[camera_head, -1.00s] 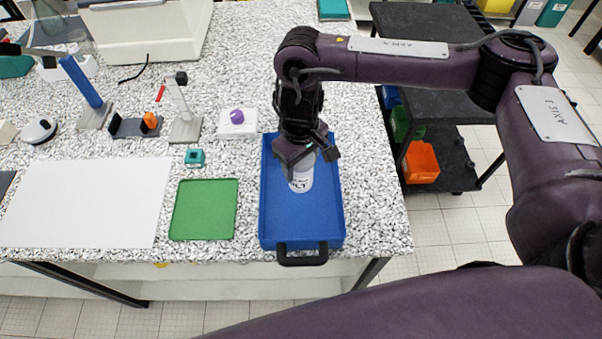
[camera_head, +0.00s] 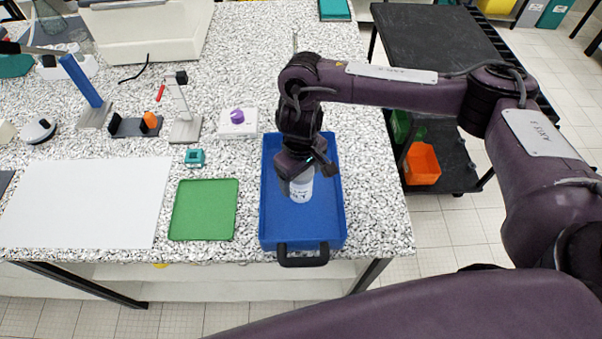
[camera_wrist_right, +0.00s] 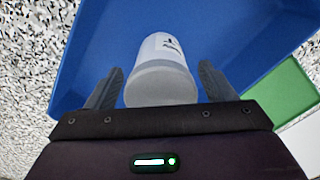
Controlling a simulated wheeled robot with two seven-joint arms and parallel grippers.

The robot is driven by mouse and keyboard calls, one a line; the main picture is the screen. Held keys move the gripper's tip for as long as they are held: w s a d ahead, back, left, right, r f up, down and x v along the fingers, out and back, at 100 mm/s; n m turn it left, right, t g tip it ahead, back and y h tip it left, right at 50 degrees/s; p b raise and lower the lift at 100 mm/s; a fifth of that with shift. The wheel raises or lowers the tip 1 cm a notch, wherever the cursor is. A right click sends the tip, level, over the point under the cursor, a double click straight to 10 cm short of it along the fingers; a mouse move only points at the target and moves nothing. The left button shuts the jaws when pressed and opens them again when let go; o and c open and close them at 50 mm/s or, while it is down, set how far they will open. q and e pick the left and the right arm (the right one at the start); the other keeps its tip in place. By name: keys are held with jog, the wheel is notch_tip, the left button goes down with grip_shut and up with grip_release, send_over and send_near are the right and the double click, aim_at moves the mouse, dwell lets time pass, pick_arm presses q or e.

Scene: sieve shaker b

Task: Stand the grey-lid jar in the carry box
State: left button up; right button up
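The jar (camera_head: 301,188) is white with dark print and stands in the blue carry box (camera_head: 270,225). In the right wrist view its grey lid (camera_wrist_right: 161,87) faces the camera, with the white body (camera_wrist_right: 162,47) beyond. My right gripper (camera_head: 303,172) is over the jar, one finger on each side. In the right wrist view its fingers (camera_wrist_right: 161,80) are apart, with narrow blue gaps between them and the jar. The jar's contact with the box floor cannot be seen clearly. My left gripper is not in view.
A green tray (camera_head: 204,210) lies left of the box, and a white mat (camera_head: 85,203) farther left. Small instruments, including a teal block (camera_head: 194,157), stand behind them. The box's dark handle (camera_head: 302,256) is at the table's front edge. A black cart (camera_head: 435,60) stands to the right.

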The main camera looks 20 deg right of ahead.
notch_tip(320, 180, up, 12)
jog(key=shift+r, duration=0.15)
dwell(0.7)
